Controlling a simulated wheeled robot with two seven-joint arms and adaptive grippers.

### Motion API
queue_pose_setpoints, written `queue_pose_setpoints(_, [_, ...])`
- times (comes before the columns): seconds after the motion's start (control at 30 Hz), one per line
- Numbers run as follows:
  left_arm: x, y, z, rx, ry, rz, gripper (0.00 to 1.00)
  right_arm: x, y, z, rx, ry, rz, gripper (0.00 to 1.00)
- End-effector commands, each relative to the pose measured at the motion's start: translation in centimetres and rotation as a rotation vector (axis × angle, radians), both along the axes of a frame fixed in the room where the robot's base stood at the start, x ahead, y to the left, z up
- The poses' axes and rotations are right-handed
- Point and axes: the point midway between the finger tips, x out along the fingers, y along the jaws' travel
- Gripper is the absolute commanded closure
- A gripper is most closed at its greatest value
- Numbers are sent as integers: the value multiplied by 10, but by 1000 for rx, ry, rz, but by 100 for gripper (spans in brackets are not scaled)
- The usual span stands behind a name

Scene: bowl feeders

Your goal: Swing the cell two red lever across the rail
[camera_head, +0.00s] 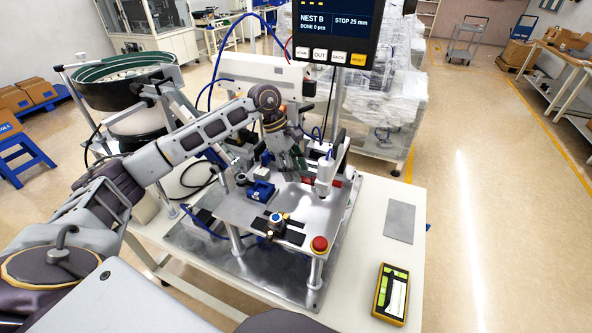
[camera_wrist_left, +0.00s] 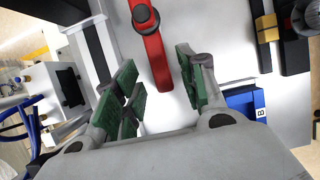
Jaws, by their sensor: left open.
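The red lever (camera_wrist_left: 155,55) shows in the left wrist view as a flat red bar with a dark round knob on it. Its lower end lies between my open green-padded fingers (camera_wrist_left: 160,85), apart from both in the picture. In the head view a little red of the lever (camera_head: 306,180) shows beside the white upright cylinder. My left gripper (camera_head: 291,160) is over the back of the raised metal plate, pointing down, and looks empty. I cannot tell its exact height over the lever. I cannot make out for certain which part is the rail. My right gripper is not in view.
A blue block marked B (camera_wrist_left: 246,103) is close to one finger. On the plate (camera_head: 235,208) are a blue clamp (camera_head: 261,190) and a red button (camera_head: 320,244). A screen reading NEST B (camera_head: 335,25) hangs behind. A yellow handheld device (camera_head: 391,293) lies front right.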

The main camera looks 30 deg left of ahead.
Motion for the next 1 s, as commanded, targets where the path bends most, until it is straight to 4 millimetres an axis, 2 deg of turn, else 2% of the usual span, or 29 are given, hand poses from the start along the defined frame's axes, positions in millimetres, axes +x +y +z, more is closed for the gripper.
queue_pose_setpoints(0.2, [0, -4, -10, -1, 0, 0, 59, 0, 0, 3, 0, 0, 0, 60])
queue_pose_setpoints(0.5, [0, -5, -12, 0, 0, 0, 59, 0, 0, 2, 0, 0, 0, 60])
queue_pose_setpoints(0.83, [0, -5, -11, 0, 0, 0, 100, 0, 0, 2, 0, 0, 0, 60])
queue_pose_setpoints(1.0, [0, -5, -11, 0, 0, 0, 100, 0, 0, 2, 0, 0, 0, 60])
